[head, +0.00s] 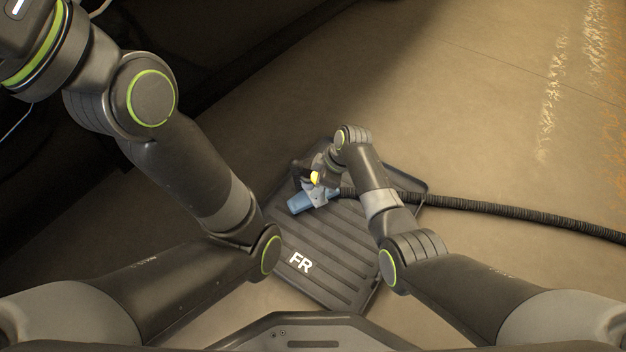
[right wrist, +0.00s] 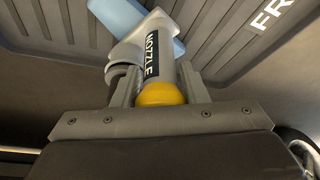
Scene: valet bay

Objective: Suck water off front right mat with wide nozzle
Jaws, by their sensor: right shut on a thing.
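The black ribbed mat marked FR (head: 330,262) lies on the floor in front of me. It also fills the upper part of the right wrist view (right wrist: 222,45). My right gripper (head: 312,184) is shut on the grey handle of the nozzle (right wrist: 156,55), which is labelled NOZZLE and has a yellow end. The nozzle's wide blue head (head: 300,203) is over the mat's upper left part; I cannot tell whether it touches. No water can be made out on the mat. My left arm reaches to the upper left, and its gripper is out of view.
A black ribbed hose (head: 500,207) runs from the nozzle across the mat's edge and off to the right over the floor. A dark vehicle body (head: 240,45) stands at the upper left. The tan floor (head: 450,100) at the upper right is clear.

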